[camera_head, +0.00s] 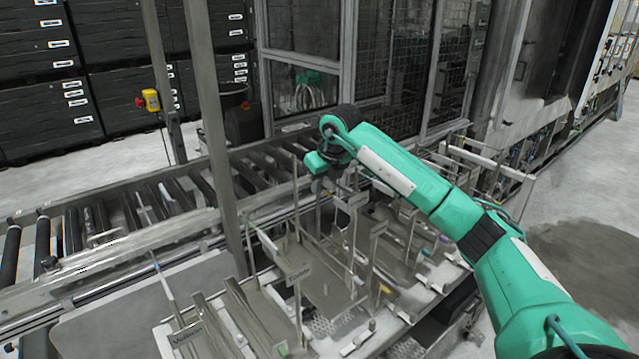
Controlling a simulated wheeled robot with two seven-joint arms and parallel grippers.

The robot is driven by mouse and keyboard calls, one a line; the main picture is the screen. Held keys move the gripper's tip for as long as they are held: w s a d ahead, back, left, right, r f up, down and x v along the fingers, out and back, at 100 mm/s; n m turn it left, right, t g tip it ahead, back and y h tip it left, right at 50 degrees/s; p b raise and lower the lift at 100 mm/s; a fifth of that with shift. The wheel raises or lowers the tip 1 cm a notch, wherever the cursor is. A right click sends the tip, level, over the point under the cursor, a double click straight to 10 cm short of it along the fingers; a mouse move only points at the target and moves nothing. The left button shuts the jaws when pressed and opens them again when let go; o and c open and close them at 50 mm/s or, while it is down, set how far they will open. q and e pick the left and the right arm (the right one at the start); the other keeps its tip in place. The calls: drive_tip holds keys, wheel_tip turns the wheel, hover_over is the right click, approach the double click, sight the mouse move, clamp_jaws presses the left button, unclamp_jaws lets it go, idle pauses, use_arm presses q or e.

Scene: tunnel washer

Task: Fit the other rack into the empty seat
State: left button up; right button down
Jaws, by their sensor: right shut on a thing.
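My right gripper (328,174) points down at the end of the green arm, over the middle of a bench of grey metal racks. It is shut on a thin upright part of a rack (322,290); the fingers are small and partly hidden by the wrist. I cannot tell whether this rack hangs free or touches what lies below. Another grey rack (250,305) with a small label stands to its left. A bare perforated strip (335,325) with small pegs shows at the front between racks; I cannot tell if it is the empty seat. My left gripper is out of view.
A roller conveyor (150,200) runs behind the bench, with a steel post (215,130) in front of it. A mesh-and-glass enclosure (400,60) stands behind. Black crates (40,95) are stacked at the back left. Free floor (590,210) lies at the right.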

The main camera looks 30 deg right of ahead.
drive_tip(key=shift+f+b, duration=0.35)
drive_tip(key=shift+f, duration=0.25)
drive_tip(key=shift+f+b, duration=1.65)
drive_tip(key=shift+f, duration=1.15)
drive_tip(key=shift+r, duration=0.15)
drive_tip(key=shift+w+f+b, duration=0.1)
drive_tip(key=shift+f+b, duration=0.55)
drive_tip(key=shift+f, duration=0.5)
